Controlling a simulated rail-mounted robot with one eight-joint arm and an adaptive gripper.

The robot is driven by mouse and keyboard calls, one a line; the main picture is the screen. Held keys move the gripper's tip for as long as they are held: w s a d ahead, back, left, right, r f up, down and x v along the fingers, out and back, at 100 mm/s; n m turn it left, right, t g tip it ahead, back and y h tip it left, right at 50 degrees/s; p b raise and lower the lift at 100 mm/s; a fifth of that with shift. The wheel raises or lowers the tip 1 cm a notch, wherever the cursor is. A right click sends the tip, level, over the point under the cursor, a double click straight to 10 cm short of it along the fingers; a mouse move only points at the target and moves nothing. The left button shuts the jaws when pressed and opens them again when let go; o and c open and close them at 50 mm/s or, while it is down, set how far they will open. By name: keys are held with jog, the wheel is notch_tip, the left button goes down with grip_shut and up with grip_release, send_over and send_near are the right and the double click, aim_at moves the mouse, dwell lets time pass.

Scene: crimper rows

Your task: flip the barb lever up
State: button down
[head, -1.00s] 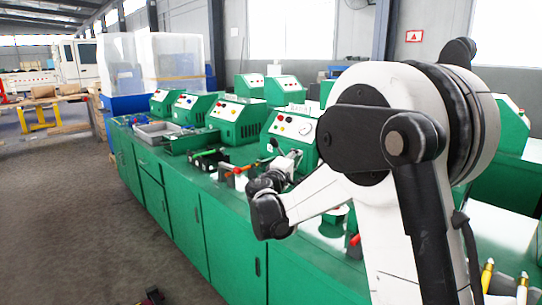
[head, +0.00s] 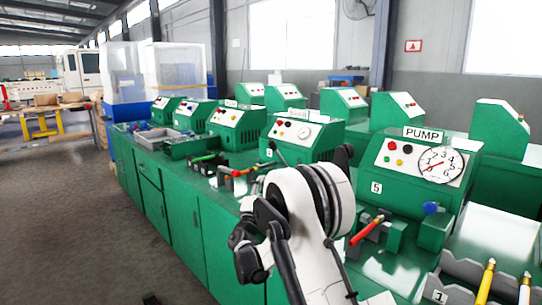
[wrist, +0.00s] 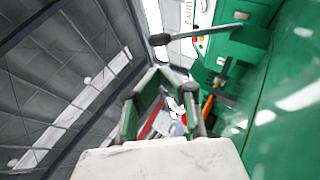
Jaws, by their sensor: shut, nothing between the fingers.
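The machine with a small sign that looks like BARB (head: 297,117) stands in the middle of the bench row, its lower front partly hidden by my arm. In the wrist view, a lever with a grey shaft and black knob (wrist: 160,39) is close ahead, beside a partly legible sign (wrist: 188,12). Its shaft runs from the green machine side toward the ceiling side of the picture. My gripper (wrist: 160,74) is shut and empty, its fingertips below the knob in the picture and apart from it. In the head view my arm hides the gripper.
The PUMP machine (head: 423,170) with a gauge stands right of my arm, with a red-handled tool (head: 367,231) in front. Yellow-tipped tools (head: 487,280) lie in a rack at the lower right. An orange-red handle (wrist: 208,106) lies right of my gripper. The floor at left is clear.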

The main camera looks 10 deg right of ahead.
aim_at(272, 148)
jog(key=b+x, duration=0.3)
jog(key=x, duration=1.1)
jog(key=shift+d+f, duration=0.1)
jog(key=shift+r, duration=0.2)
